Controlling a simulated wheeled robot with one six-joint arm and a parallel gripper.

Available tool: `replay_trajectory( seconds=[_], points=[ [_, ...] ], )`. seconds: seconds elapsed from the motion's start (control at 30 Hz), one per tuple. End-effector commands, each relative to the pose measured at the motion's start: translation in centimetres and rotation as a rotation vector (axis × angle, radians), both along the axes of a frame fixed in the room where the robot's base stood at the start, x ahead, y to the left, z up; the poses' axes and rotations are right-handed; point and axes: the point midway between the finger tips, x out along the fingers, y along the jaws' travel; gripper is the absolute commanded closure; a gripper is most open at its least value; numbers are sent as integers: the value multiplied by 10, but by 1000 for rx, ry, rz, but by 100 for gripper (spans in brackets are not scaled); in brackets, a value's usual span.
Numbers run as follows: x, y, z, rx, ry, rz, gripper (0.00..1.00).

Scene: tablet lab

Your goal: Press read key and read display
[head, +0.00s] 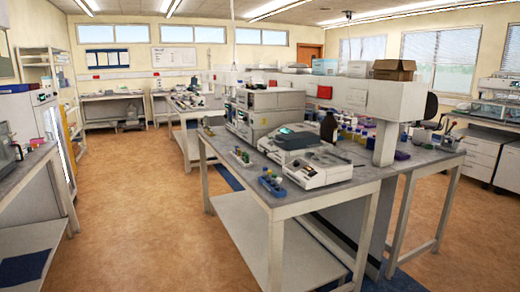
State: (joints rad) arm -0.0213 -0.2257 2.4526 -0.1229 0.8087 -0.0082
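A white bench instrument (317,167) with dark parts on its top stands near the front edge of the centre bench. A second grey and white instrument (288,142) with a lit greenish panel stands just behind it. Which one bears the read key I cannot tell. The keys and any display text are too small to read from here. My gripper and arm are not in view.
The bench (276,206) also holds a stacked grey instrument (262,118), a brown bottle (328,127), a blue rack (271,181) and small vials (240,155). Open brown floor (150,215) lies left of it. A side bench (30,165) and white fridge (38,125) stand at far left.

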Motion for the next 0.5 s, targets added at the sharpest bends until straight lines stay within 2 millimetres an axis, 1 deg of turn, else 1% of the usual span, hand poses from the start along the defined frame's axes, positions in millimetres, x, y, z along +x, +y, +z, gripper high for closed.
replay_trajectory(
  seconds=[0.27, 0.3, 0.47, 0.5],
  points=[
    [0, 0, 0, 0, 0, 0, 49],
    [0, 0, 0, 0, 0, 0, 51],
    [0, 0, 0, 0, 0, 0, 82],
    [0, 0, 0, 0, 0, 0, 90]
  ],
)
